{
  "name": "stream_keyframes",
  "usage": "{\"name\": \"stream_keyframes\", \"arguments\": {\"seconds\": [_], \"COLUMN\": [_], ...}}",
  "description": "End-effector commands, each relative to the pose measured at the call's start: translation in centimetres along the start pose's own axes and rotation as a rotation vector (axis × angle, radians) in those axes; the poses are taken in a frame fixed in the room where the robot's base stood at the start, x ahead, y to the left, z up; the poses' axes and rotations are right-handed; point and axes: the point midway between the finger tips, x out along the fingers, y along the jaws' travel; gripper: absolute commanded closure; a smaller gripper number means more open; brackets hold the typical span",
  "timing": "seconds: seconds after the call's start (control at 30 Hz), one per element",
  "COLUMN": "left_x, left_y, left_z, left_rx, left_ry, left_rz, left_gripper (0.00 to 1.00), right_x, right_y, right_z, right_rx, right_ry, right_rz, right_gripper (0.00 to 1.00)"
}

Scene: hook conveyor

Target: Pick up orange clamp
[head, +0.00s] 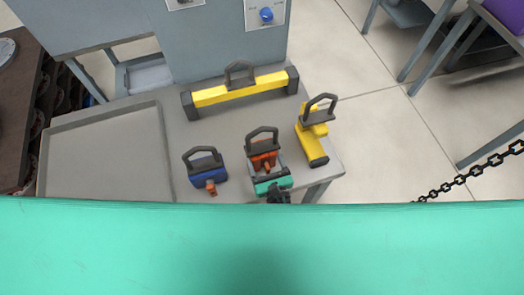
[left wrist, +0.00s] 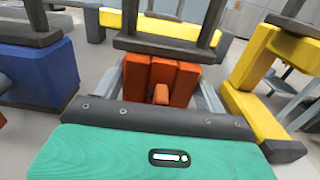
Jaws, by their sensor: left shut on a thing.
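The orange clamp (head: 262,147) stands on the grey table with its dark handle loop upright. In the left wrist view the orange clamp (left wrist: 160,72) sits between the grey fingers, and its handle rises out of the top of the picture. My left gripper (head: 266,166) reaches in from the near edge and is shut on the orange clamp, with a finger on each side. I cannot tell whether the clamp touches the table. My right gripper is out of view.
A blue clamp (head: 207,168) stands close on the left, a yellow piece (head: 313,143) with a handle close on the right. A long yellow bar (head: 240,90) lies behind. An empty grey tray (head: 160,150) is at the left. The table (head: 180,130) ends just beyond the right piece.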

Motion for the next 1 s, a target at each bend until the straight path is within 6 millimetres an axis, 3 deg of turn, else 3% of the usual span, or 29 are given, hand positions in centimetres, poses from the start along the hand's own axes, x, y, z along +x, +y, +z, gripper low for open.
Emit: {"name": "stream_keyframes", "arguments": {"seconds": [0.07, 0.57, 0.77, 1.0], "left_x": [0.0, 0.1, 0.1, 0.1], "left_y": [0.0, -0.1, -0.1, -0.1], "left_z": [0.0, 1.2, 3.0, 6.3], "left_rx": [0.0, -0.003, -0.003, -0.004], "left_ry": [0.0, -0.005, -0.005, -0.006], "left_rz": [0.0, 0.0, 0.0, 0.0], "left_gripper": [0.94, 0.94, 0.94, 0.94], "right_x": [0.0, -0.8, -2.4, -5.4], "right_y": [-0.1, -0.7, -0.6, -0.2], "right_z": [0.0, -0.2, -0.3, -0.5], "right_rx": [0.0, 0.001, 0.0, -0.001], "right_ry": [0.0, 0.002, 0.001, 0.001], "right_rz": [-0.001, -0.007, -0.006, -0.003], "right_gripper": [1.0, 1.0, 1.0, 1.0]}}
